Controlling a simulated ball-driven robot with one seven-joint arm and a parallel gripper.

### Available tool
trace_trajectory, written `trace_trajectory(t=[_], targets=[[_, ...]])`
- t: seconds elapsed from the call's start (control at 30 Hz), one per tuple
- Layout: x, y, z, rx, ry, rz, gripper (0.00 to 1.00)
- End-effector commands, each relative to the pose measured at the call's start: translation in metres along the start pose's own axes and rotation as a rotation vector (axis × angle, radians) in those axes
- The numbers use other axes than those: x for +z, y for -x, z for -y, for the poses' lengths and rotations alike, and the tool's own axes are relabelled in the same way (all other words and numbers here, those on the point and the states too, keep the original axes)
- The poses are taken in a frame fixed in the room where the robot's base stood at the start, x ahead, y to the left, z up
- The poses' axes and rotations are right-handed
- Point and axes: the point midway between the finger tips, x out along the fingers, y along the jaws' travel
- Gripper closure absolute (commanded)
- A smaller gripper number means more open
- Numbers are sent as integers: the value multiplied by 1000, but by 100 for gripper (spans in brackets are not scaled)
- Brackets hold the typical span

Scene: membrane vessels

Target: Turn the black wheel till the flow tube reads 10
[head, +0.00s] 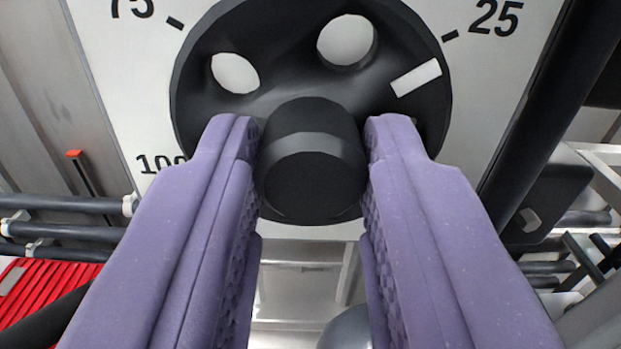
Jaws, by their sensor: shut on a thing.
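The black wheel (277,83) fills the upper middle of the head view, in front of a white dial plate (135,70). The numbers 75, 25 and 100 show on the plate. A white mark (416,77) on the wheel's right side lies a little below the tick beside 25. A black knob (312,165) sticks out from the lower part of the wheel. My gripper (312,145) has its purple fingers shut on this knob, one on each side. The flow tube and its reading cannot be made out in this view.
A thick black pipe (550,95) runs along the plate's right edge. Dark horizontal pipes (65,204) lie at the left, above a red ribbed thing (45,295). A grey rounded thing (346,330) shows below, between my fingers.

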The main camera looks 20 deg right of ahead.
Motion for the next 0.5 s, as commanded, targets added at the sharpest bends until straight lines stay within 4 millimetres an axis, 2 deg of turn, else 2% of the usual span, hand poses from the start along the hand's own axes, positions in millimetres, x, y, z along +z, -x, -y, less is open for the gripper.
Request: trace_trajectory(t=[0.5], targets=[[0,0,0,-1,298,0,100]])
